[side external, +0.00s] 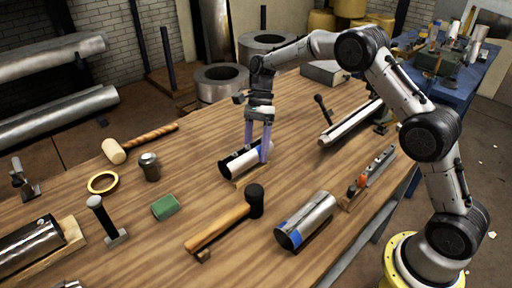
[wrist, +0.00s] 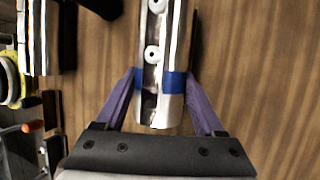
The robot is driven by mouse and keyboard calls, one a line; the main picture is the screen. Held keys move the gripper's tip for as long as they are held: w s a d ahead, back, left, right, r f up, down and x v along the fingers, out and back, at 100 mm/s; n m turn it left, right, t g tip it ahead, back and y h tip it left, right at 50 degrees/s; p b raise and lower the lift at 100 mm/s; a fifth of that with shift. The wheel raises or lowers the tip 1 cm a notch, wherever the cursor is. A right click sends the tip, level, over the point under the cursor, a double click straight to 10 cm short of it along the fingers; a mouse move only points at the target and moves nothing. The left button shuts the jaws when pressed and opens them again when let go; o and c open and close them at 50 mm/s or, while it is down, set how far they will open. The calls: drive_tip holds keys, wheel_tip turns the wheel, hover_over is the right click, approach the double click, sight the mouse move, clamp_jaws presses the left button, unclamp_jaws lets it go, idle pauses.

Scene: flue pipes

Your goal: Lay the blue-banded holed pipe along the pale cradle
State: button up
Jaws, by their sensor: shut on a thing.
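The blue-banded holed pipe (side external: 236,163) is a short silvery tube at the middle of the bench, with a dark open end at left. The wrist view shows its two holes and blue band (wrist: 174,82). My gripper (side external: 257,152) points down, its purple fingers shut on the pipe at the band; in the wrist view the fingers (wrist: 163,80) flank it. A pale wooden piece (side external: 246,178) shows at the pipe's lower edge, perhaps the cradle; I cannot tell whether the pipe touches it. The pipe's underside is hidden.
A second blue-banded pipe (side external: 306,220) lies at front right. A mallet (side external: 222,224) lies between it and the held pipe. A green block (side external: 165,207), a dark canister (side external: 150,167) and a brass ring (side external: 103,182) stand left. A long trough-like piece (side external: 350,125) lies at back right.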

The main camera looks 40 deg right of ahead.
drive_tip(key=shift+s+f, duration=0.2)
drive_tip(key=shift+f, duration=0.8)
drive_tip(key=o, duration=1.5)
drive_tip(key=shift+o, duration=0.2)
drive_tip(key=v, duration=1.5)
drive_tip(key=shift+a+r, duration=0.2)
drive_tip(key=shift+r, duration=0.25)
drive_tip(key=shift+a, duration=0.1)
